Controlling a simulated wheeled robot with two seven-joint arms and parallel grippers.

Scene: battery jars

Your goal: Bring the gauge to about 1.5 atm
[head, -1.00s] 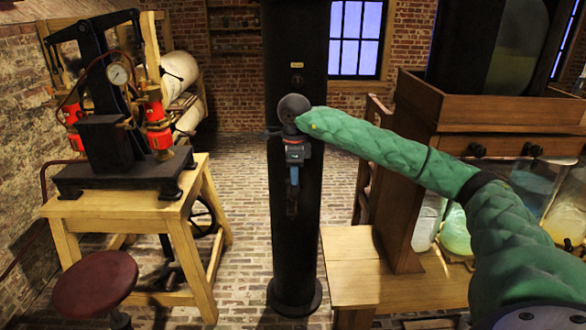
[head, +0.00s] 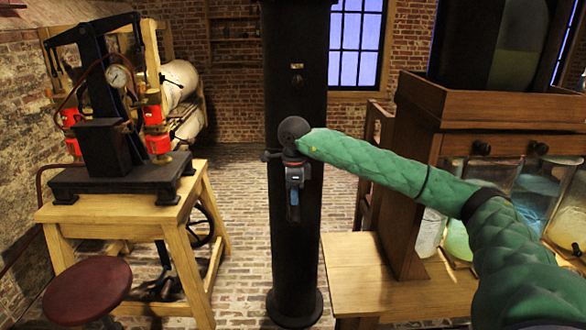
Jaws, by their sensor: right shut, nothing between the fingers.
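The gauge (head: 118,76) is a small round dial with a pale face, mounted on the black press-like apparatus (head: 105,150) at the left. Its needle and numbers are too small to read. Red cylinders (head: 156,138) flank the apparatus, which stands on a wooden table (head: 105,212). My right gripper (head: 293,210) hangs pointing down in front of a black column, well to the right of the apparatus. It is shut with nothing in it and apart from the gauge. My left gripper is out of view.
A dark red stool (head: 87,290) stands before the table. The black column (head: 294,255) rises in the middle on a round base. At right, a wooden cabinet (head: 415,200) holds glass jars (head: 538,190). Brick floor (head: 245,200) is clear between table and column.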

